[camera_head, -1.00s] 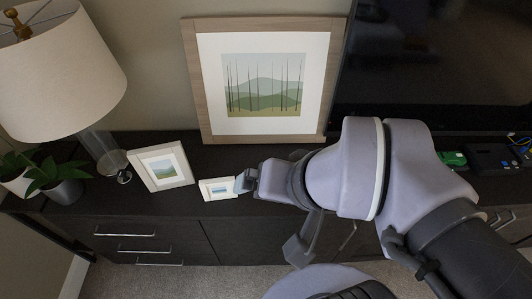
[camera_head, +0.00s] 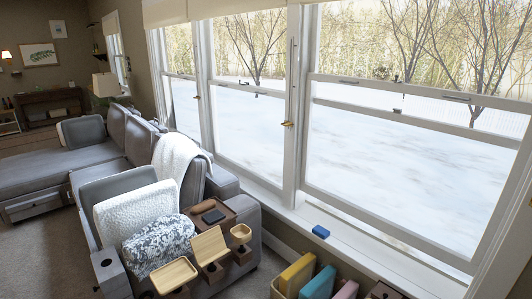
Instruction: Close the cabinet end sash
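Several tall white-framed sash windows line the wall. The large right window (camera_head: 415,150) has a lower sash whose bottom rail (camera_head: 385,228) runs down to the right. A narrow bright strip shows between this rail and the sill, so the sash looks slightly raised. The middle window (camera_head: 247,125) and the narrow left window (camera_head: 183,105) look down, though the sofa partly hides their lower parts. No cabinet stands clearly beside a window, so I cannot tell which sash is the cabinet end one. My gripper is not in the current view.
A grey sofa (camera_head: 100,150) with cushions and a white throw (camera_head: 180,160) fills the left. Wooden trays (camera_head: 210,245) sit by its near arm. A blue block (camera_head: 321,232) lies on the sill (camera_head: 345,240). A box of coloured items (camera_head: 277,290) stands below the right window.

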